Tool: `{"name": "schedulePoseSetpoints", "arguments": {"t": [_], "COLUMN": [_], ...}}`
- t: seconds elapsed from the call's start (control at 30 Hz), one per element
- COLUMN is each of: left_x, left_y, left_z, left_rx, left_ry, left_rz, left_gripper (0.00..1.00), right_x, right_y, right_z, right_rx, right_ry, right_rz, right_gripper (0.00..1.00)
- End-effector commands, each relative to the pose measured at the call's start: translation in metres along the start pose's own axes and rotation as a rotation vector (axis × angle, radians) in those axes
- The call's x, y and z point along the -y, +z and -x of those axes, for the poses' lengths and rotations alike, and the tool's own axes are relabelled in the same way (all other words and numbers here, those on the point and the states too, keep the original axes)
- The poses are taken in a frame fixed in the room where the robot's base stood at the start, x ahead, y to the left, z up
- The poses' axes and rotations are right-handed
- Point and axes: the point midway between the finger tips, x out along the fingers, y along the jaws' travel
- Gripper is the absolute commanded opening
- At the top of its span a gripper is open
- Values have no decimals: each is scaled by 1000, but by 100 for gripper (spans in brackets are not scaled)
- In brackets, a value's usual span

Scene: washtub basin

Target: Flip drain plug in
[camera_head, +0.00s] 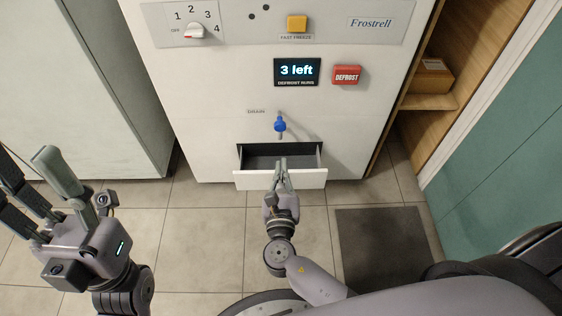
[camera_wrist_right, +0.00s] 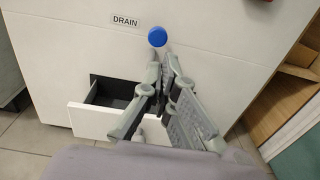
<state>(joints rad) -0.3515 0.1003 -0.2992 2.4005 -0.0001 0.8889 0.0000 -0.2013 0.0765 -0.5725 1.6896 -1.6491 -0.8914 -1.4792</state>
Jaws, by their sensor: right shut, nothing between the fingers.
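The blue drain plug (camera_head: 280,124) sits under the DRAIN label on the white front panel, on a small grey fitting. It also shows in the right wrist view (camera_wrist_right: 157,37), just beyond my fingertips. My right gripper (camera_head: 281,163) is shut and empty, in front of the open drawer (camera_head: 309,179) and below the plug in the head view. In the right wrist view my right gripper (camera_wrist_right: 166,56) has its tips just under the blue plug; I cannot tell whether they touch it. My left gripper (camera_head: 45,190) is at the left, its fingers spread, away from the panel.
The panel carries a dial (camera_head: 194,31), a yellow FAST FREEZE button (camera_head: 297,23), a display reading "3 left" (camera_head: 297,71) and a red DEFROST button (camera_head: 347,75). A wooden shelf (camera_head: 428,101) stands at the right. A dark mat (camera_head: 384,243) lies on the tiled floor.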

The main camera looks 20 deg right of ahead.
Motion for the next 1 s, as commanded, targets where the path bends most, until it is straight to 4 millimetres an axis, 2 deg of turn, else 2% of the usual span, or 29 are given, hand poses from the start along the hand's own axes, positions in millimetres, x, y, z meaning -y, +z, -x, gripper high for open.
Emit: {"name": "schedulePoseSetpoints", "arguments": {"t": [0.3, 0.5, 0.7, 1.0], "left_x": [0, 0, 0, 0], "left_y": [2, 5, 7, 5], "left_z": [22, 30, 25, 21], "left_rx": [-13, -20, -36, -46], "left_ry": [0, 4, 14, 16], "left_rz": [1, 0, -2, -2], "left_gripper": [49, 49, 49, 49], "right_x": [0, 0, 0, 0], "right_y": [-3, -2, -2, 0], "right_z": [-69, -103, -118, -120], "right_rx": [3, 2, -1, -1], "right_ry": [-1, -1, 0, 0], "right_rz": [-1, -1, -1, 0], "right_gripper": [0, 0, 0, 0]}}
